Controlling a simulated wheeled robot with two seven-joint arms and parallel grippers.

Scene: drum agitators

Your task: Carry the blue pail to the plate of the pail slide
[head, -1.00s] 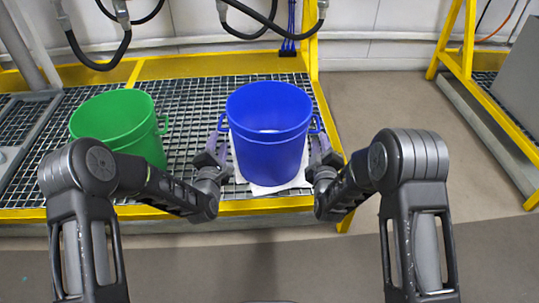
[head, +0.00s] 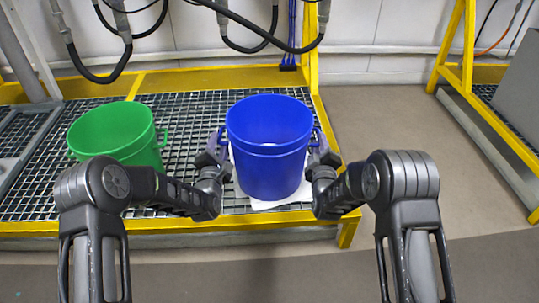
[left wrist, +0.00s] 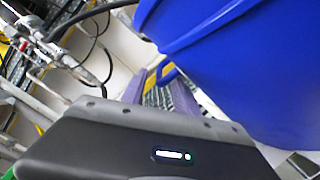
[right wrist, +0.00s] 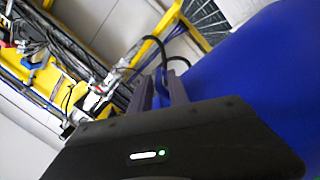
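The blue pail (head: 270,160) stands upright on a white sheet (head: 282,200) on the grated platform. It has a handle lug on each side. My left gripper (head: 222,148) is at its left handle, and my right gripper (head: 318,150) is at its right handle. In the left wrist view, the left gripper's purple fingers (left wrist: 158,85) stand apart, with the blue handle (left wrist: 167,75) near their tips. In the right wrist view, the right gripper's fingers (right wrist: 161,85) are close together beside the pail wall (right wrist: 250,85); their hold on the handle is unclear. I cannot identify the pail slide's plate.
A green pail (head: 115,137) stands left of the blue pail, close to my left forearm. Black hoses (head: 245,45) hang over the back. A yellow post (head: 309,40) rises behind the blue pail on the right. The floor (head: 390,130) right of the platform is clear.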

